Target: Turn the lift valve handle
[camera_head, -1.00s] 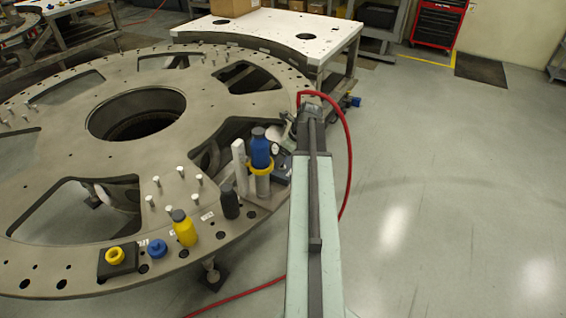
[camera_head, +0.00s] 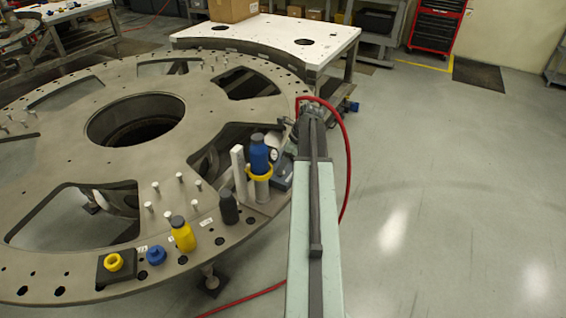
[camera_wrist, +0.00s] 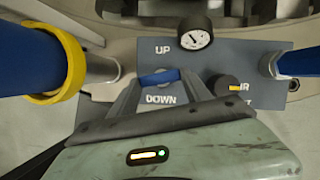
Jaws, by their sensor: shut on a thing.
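The lift valve handle is a short blue lever (camera_wrist: 158,77) between the words UP and DOWN on a grey-blue panel (camera_wrist: 225,58) in the wrist view. My gripper (camera_wrist: 158,84) has its two grey fingers on either side of the blue lever and is shut on it. The lever lies close under UP and above DOWN. In the head view, my arm covers most of the panel and hides the handle and the fingertips.
A round gauge (camera_wrist: 195,33) and a black knob (camera_wrist: 228,86) with a yellow mark sit on the panel. A blue cylinder with a yellow collar (camera_head: 259,172) stands close left. The round turret plate (camera_head: 60,150) carries bottles and pegs. A red hose (camera_head: 347,165) loops right of my arm.

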